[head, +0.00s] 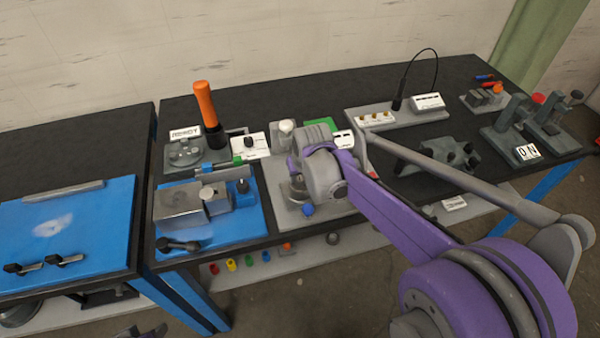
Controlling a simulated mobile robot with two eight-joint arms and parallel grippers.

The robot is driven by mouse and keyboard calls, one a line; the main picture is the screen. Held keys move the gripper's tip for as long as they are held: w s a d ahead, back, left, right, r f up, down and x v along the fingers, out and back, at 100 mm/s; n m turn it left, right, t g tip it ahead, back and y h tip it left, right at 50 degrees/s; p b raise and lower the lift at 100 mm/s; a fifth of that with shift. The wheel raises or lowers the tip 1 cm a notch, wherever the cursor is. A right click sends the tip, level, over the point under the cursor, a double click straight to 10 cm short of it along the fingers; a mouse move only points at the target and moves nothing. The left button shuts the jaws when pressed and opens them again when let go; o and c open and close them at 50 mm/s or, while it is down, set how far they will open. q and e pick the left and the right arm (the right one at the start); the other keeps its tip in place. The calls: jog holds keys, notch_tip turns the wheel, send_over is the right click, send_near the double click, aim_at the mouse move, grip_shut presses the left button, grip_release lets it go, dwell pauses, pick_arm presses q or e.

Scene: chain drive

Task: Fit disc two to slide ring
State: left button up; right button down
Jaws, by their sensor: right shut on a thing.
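My right arm comes in from the right, and its gripper (297,186) points down over a light grey fixture plate (279,208) near the middle of the bench. The gripper is shut on a small part that my wrist mostly hides. Grey metal shows at the fingertips, but I cannot tell whether it is disc two or whether it touches the fixture. I cannot make out the slide ring. A dark grey shape at the bottom edge may be my left gripper (140,331); its jaws are not clear.
A blue plate (245,222) with metal blocks lies left of the fixture. An orange-handled tool (205,105) stands behind it. A dark bracket (437,157) and a fixture with a sign (527,153) stand right. Bare black bench shows at the back.

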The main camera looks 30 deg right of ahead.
aim_at(301, 182)
pick_arm(q)
jog(key=shift+s+f+b, duration=0.3)
jog(key=shift+f+b, duration=0.05)
jog(key=shift+f, duration=0.4)
pick_arm(e)
jog(key=shift+f, duration=0.9)
pick_arm(q)
jog(key=shift+s+f+b, duration=0.2)
jog(key=shift+f+b, duration=0.45)
jog(key=shift+f, duration=0.15)
pick_arm(e)
jog(key=shift+f, duration=0.95)
jog(key=shift+c, duration=2.2)
grip_release()
pick_arm(q)
jog(key=shift+w+r+p, duration=0.2)
jog(key=shift+r+p, duration=0.3)
jog(key=shift+r, duration=0.1)
pick_arm(e)
jog(key=v, duration=1.1)
jog(key=s+a+f+n, duration=0.1)
jog(key=s+a+f, duration=0.2)
jog(key=s, duration=0.2)
jog(key=s+a+f, duration=0.3)
jog(key=s, duration=0.3)
jog(key=s+a+f+n+t+y, duration=0.1)
jog(key=s+a+f, duration=0.2)
jog(key=s+f, duration=0.1)
jog(key=shift+s+n, duration=0.3)
jog(key=shift+s, duration=0.5)
